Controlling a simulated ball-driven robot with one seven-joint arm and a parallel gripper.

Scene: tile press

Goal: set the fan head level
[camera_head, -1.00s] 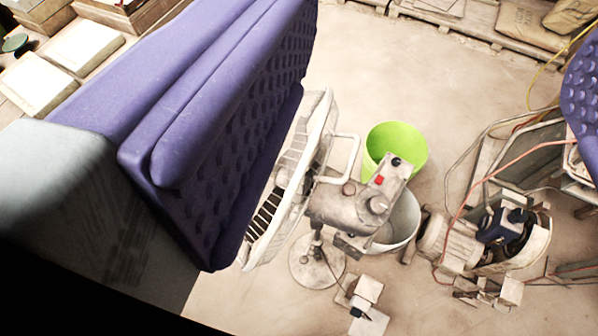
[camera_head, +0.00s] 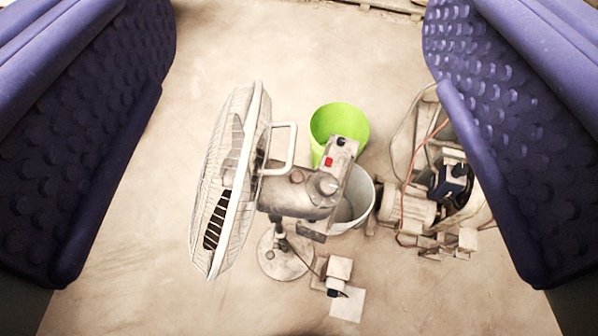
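The fan head (camera_head: 232,175) is a round, pale wire cage seen nearly edge-on from above, on the left of its grey motor housing (camera_head: 302,190). A white loop handle (camera_head: 284,147) stands out behind the cage. The housing carries a red switch and a round knob. The fan's round base (camera_head: 283,255) rests on the floor below. My gripper (camera_head: 298,160) is open, with one purple padded finger at each side of the picture. The fan lies in view between the fingers, farther off, and neither finger appears to touch it. The fan head's exact tilt is hard to judge from above.
A lime green bucket (camera_head: 338,122) and a pale grey bucket (camera_head: 353,203) stand beside the fan. Machinery with a motor and cables (camera_head: 432,205) stands to the right. A small box-like object (camera_head: 339,271) lies by the fan base. The floor on the left is clear.

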